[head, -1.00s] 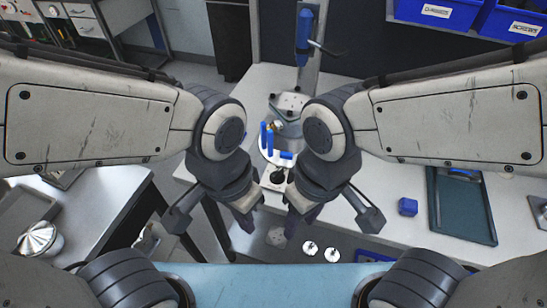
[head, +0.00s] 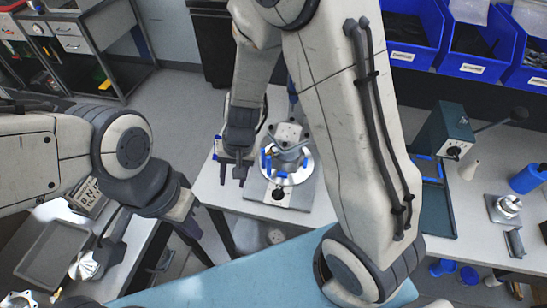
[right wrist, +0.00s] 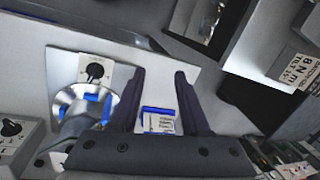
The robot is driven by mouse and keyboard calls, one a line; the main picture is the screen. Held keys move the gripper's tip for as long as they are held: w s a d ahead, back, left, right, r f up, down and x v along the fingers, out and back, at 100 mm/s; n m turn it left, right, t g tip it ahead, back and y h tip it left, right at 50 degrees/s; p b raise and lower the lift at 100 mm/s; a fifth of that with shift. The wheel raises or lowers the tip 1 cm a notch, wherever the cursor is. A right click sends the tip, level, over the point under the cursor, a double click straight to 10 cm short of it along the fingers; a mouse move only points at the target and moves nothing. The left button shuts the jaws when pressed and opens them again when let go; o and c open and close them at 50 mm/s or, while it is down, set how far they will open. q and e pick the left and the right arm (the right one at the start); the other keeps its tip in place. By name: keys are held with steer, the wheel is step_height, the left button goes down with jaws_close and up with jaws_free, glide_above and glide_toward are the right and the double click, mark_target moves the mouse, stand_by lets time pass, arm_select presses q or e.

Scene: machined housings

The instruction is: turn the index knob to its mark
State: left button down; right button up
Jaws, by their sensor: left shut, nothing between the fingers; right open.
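A black knob (head: 278,193) sits on a pale plate at the front of the bench, before a round metal fixture (head: 298,170) with blue parts. In the right wrist view the knob (right wrist: 95,71) shows a light pointer line; its mark is too small to read. My right gripper (head: 231,178) is open, pointing down, left of the knob and apart from it. Its spread fingers (right wrist: 160,72) have nothing between their tips. My left gripper (head: 188,213) is shut and empty, further left, off the bench's front corner.
A second dial (right wrist: 12,128) is on a grey box. A green machine (head: 445,135), a dark tray (head: 432,215) and blue bins (head: 410,30) stand to the right.

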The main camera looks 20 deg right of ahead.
steer(key=w+d+f+m+h+p, duration=0.1)
steer(key=w+d+m+p, duration=0.2)
steer(key=d+m+p, duration=0.3)
arm_select(q)
step_height(320, 180, up, 11)
steer(key=p, duration=0.2)
arm_select(e)
steer(key=m+h, duration=0.1)
steer(key=m, duration=0.1)
glide_toward(279, 189)
step_height(279, 189, down, 9)
steer(key=b, duration=1)
steer(key=shift+w+r, duration=0.1)
arm_select(q)
step_height(279, 189, down, 10)
steer(key=shift+f, duration=0.15)
